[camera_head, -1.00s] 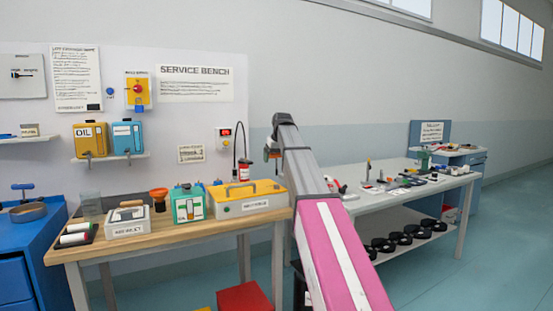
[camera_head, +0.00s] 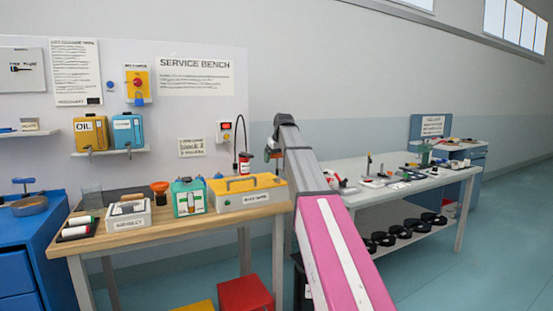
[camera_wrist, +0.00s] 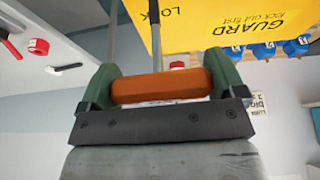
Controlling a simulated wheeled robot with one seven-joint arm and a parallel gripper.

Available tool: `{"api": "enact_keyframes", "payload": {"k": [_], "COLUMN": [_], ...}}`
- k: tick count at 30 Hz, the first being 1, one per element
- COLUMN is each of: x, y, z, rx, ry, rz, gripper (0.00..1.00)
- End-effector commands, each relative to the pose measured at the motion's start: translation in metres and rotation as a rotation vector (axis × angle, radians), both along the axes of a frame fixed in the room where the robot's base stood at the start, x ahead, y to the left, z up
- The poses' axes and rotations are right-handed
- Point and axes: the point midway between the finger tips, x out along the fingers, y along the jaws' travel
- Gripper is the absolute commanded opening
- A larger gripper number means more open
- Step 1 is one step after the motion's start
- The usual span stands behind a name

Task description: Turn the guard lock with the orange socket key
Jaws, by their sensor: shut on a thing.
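In the wrist view my gripper (camera_wrist: 164,74) is shut on the orange socket key (camera_wrist: 160,88), with its orange handle lying across between the two green finger pads. A thin grey shaft (camera_wrist: 154,42) rises behind the handle, past the edge of the yellow guard (camera_wrist: 235,22). The guard's lettering, "GUARD" and "LOCK", appears upside down. The guard lock itself and the key's socket end cannot be made out. In the head view my arm reaches away beside the bench, and the gripper is small and mostly hidden.
Blue knobs (camera_wrist: 297,47) show beside the guard. A red-capped round part (camera_wrist: 177,65) is just behind the handle. In the head view a wooden bench (camera_head: 150,233) with a yellow box (camera_head: 262,197) stands left of my arm, and a grey table (camera_head: 400,193) stands right.

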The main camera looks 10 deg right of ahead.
Motion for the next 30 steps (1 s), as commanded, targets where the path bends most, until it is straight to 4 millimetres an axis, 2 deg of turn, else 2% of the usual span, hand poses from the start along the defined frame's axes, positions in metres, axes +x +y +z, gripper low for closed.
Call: {"api": "enact_keyframes", "payload": {"k": [16,30], "x": [-0.001,-0.001], "y": [0.0,0.0], "z": [0.0,-0.011], "rx": [0.0,0.0], "ry": [0.0,0.0], "rz": [0.0,0.0], "gripper": [0.61,0.61]}}
